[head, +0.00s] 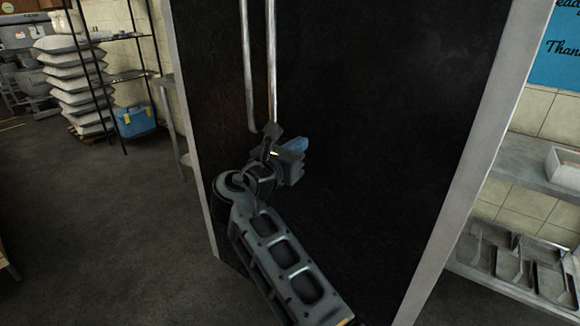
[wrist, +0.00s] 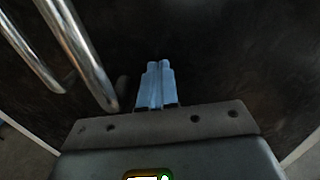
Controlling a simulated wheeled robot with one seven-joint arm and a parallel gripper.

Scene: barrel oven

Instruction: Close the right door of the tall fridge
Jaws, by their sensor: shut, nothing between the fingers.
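The tall fridge has a dark front with a light frame. Its right door (head: 385,120) fills the middle of the head view and appears about flush with the left door (head: 207,100); a small gap cannot be told. The right door's long metal handle (head: 272,60) stands beside the left door's handle (head: 248,65). My gripper (head: 297,144) is in front of the right door, just below and right of the handles' lower ends. In the wrist view its blue fingers (wrist: 155,83) are together and empty, pointing at the dark door surface (wrist: 225,50). Contact cannot be told.
Grey shelves with metal scoops (head: 515,265) stand to the right of the fridge. Stacked white sacks (head: 75,85), a blue crate (head: 134,121) and a black rack stand at the far left. The floor (head: 100,210) left of the fridge is clear.

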